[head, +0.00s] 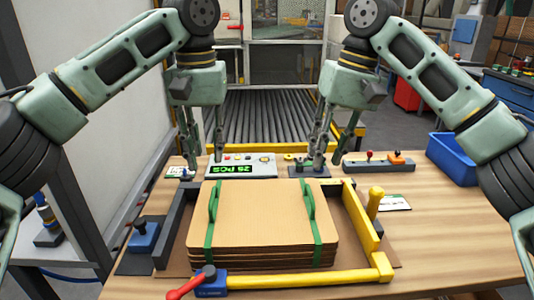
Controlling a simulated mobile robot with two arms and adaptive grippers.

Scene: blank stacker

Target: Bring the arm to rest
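My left gripper (204,160) hangs down behind the back left of the cardboard stack, with its fingers apart and nothing seen between them. My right gripper (328,162) hangs behind the back right of the stack, also with fingers apart and empty. Both are clear of the stack in the picture. The stack of flat brown cardboard blanks (262,222) lies at the middle of the table, with two green straps (309,212) running over it from back to front.
A grey fence (176,225) stands left of the stack; a yellow bar (312,279) runs along its front right. A grey console (240,167) with a green display sits behind. A blue bin (452,158) is at right. A roller conveyor (268,115) lies beyond the wooden table (440,235).

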